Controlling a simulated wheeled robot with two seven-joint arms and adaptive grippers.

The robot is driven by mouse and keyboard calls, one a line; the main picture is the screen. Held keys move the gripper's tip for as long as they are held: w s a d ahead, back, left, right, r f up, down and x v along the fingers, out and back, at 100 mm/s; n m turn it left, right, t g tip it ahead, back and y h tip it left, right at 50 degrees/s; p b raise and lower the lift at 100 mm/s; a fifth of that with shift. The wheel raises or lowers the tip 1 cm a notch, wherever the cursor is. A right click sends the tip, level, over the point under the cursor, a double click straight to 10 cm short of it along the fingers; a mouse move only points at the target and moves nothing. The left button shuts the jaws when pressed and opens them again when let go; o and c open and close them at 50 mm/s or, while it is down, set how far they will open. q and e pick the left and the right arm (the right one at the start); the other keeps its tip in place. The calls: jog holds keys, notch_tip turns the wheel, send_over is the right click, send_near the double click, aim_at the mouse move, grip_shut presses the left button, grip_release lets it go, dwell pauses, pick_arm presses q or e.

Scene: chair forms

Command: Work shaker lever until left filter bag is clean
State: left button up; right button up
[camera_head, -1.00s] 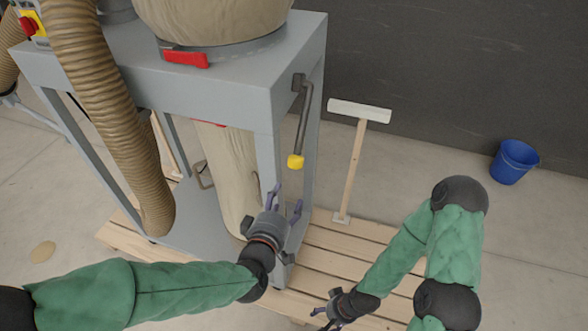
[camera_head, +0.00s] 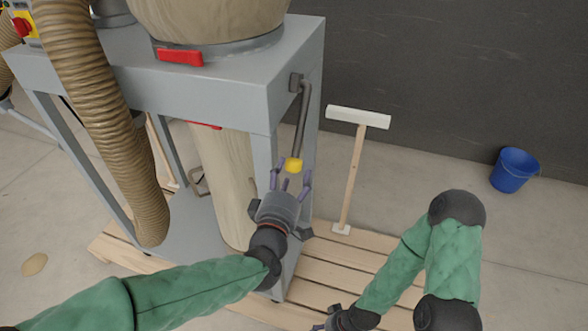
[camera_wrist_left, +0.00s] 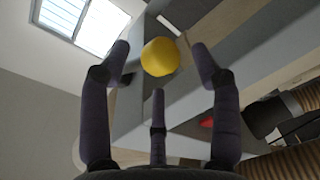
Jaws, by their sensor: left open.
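The shaker lever (camera_head: 302,113) is a grey bar that hangs down the right side of the grey machine frame (camera_head: 225,98). Its yellow knob (camera_head: 293,165) is at the lower end. My left gripper (camera_head: 290,178) is open just below the knob, fingers pointing up at it. In the left wrist view the knob (camera_wrist_left: 160,57) shows between the spread fingers, and I see no finger closed on it. The upper filter bag (camera_head: 205,18) is beige and bulges above the frame. My right gripper (camera_head: 325,322) is low at the bottom edge, mostly cut off.
A ribbed tan hose (camera_head: 115,135) runs down the left side. A blue bucket (camera_head: 513,170) stands by the dark wall at right. A lower beige bag (camera_head: 230,180) hangs inside the frame.

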aim_at(292, 171)
pick_arm(q)
jog(key=shift+b+x, duration=0.35)
jog(key=shift+x, duration=1.55)
